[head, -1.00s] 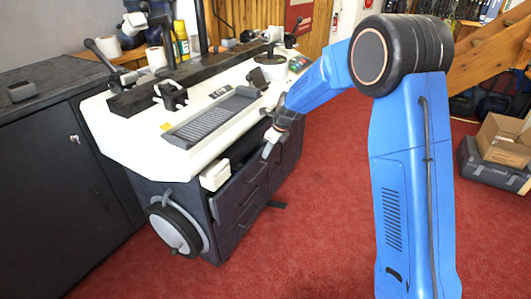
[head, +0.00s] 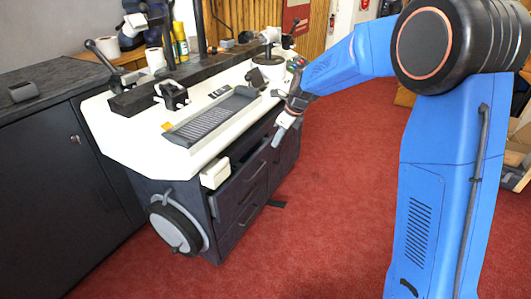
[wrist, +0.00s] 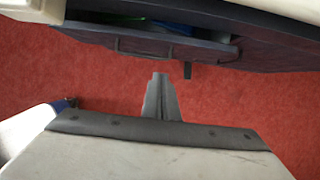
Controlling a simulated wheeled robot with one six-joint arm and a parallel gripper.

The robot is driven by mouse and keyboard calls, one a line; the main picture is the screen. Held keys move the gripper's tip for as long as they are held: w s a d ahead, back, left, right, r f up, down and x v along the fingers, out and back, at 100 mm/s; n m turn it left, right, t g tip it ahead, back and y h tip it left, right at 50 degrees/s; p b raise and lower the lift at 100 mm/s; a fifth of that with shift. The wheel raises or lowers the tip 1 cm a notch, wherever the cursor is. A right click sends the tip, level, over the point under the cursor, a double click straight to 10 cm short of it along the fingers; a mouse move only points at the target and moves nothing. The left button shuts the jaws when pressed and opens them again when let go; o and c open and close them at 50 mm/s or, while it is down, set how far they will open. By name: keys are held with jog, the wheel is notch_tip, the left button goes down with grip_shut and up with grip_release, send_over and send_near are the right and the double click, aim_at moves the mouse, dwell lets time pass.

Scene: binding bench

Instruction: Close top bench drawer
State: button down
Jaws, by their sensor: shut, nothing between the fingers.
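The top bench drawer (head: 238,188) is dark grey and stands partly open under the white bench top. A dark gap shows above its front in the head view. In the wrist view the open drawer (wrist: 215,53) crosses the top, with blue and green items inside and a bar handle on its front. My gripper (head: 276,144) is shut and empty, in front of the drawer near its right end. In the wrist view the closed fingers (wrist: 160,78) point toward the drawer front, with red carpet showing between them and it.
The bench top (head: 130,150) carries a dark tray (head: 212,117) and clamps. A round wheel-like part (head: 175,228) hangs on the bench's near end. A dark cabinet (head: 50,190) stands at left. Red carpet (head: 320,220) is clear in front of the drawers.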

jog(key=s+a, duration=0.5)
jog(key=s, duration=0.4)
jog(key=shift+w+a+f, duration=0.5)
jog(key=shift+a+f, duration=0.6)
jog(key=shift+f, duration=0.45)
jog(key=shift+w+a+f, duration=0.55)
jog(key=shift+a+f, duration=0.6)
jog(key=shift+f, duration=0.45)
jog(key=shift+w+a+f, duration=0.5)
jog(key=shift+a+f, duration=0.6)
jog(key=shift+f, duration=0.45)
